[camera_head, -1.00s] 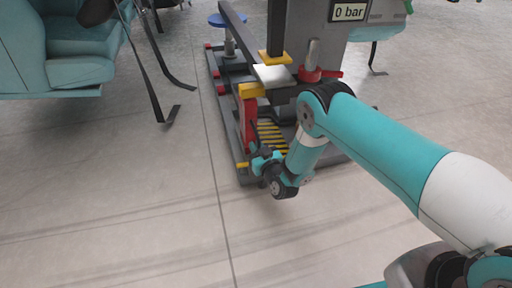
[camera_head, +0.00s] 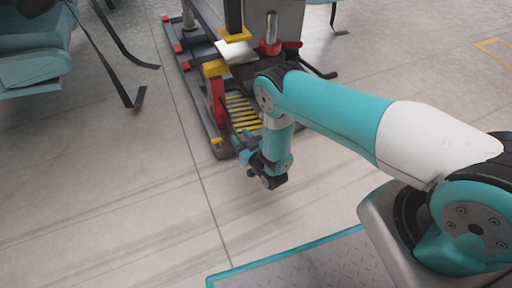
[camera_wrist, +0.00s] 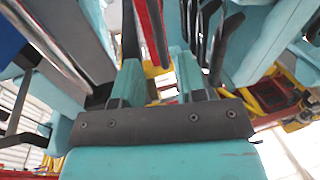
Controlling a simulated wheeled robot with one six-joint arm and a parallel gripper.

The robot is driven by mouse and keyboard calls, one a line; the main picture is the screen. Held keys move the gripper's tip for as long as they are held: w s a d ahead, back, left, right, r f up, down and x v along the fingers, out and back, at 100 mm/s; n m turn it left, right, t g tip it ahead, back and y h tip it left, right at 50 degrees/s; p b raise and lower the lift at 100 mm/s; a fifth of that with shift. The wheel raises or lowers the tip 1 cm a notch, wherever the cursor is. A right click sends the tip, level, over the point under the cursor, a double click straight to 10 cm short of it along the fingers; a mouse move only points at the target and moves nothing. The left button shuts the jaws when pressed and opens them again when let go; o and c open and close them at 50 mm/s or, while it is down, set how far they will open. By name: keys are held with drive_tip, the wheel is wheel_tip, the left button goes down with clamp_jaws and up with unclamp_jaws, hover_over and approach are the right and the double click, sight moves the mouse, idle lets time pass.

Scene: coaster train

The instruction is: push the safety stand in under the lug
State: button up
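The safety stand appears to be the red post (camera_head: 217,100) with a yellow top (camera_head: 214,68), upright on the dark base frame at the front of the machine. A white plate (camera_head: 236,51) under a yellow collar (camera_head: 235,34) hangs just behind and above it. I cannot tell for sure which part is the lug. My gripper (camera_head: 241,141) is low, in front and to the right of the red post, apart from it. In the wrist view its two fingers (camera_wrist: 160,82) stand apart with a gap between them. A red bar (camera_wrist: 152,28) shows beyond the gap.
A yellow-striped step (camera_head: 243,113) lies beside the post on the frame. A red-based cylinder (camera_head: 270,36) stands at the machine's right. Teal seats (camera_head: 32,60) with dark legs are at the left. The floor in front is open.

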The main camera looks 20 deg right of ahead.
drive_tip(key=p+v, duration=0.3)
drive_tip(key=v, duration=0.6)
drive_tip(key=shift+s, duration=0.15)
